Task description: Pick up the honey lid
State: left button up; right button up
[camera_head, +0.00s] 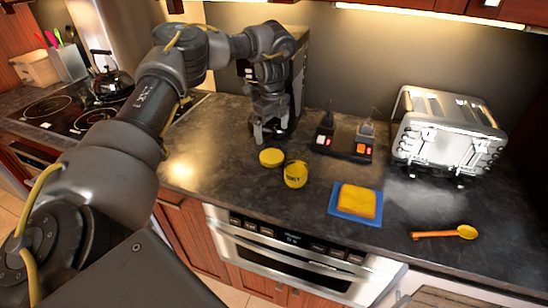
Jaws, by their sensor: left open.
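The honey lid (271,157) is a flat yellow disc lying on the dark countertop. The yellow honey jar (295,175) with dark lettering stands just to its right and nearer the front edge. My left gripper (269,137) points down above and behind the lid, with its fingers apart and nothing seen between them. It looks close to the lid but not touching it. My right gripper is not in the picture.
A silver toaster (445,135) stands at the right. A power strip (344,142) lies behind the jar. A dark appliance (299,85) stands behind my gripper. A kettle (109,82) sits on the stove.

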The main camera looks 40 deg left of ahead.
aim_at(275, 158)
pick_arm(q)
jog(key=f, duration=0.2)
jog(key=shift+s+d+f, duration=0.2)
jog(key=shift+d+f, duration=0.1)
jog(key=shift+w+f, duration=0.2)
jog(key=shift+f, duration=0.35)
jog(key=shift+w+f, duration=0.15)
jog(key=shift+f, duration=0.55)
jog(key=shift+a, duration=0.1)
jog(key=shift+s+f, duration=0.1)
jog(key=shift+s, duration=0.1)
jog(key=f, duration=0.1)
jog(key=f+p, duration=0.1)
jog(key=f, duration=0.1)
jog(key=f+p, duration=0.1)
jog(key=shift+d+f, duration=0.2)
jog(key=shift+d, duration=0.1)
jog(key=shift+f, duration=0.25)
jog(key=c, duration=1)
jog(key=shift+c, duration=0.2)
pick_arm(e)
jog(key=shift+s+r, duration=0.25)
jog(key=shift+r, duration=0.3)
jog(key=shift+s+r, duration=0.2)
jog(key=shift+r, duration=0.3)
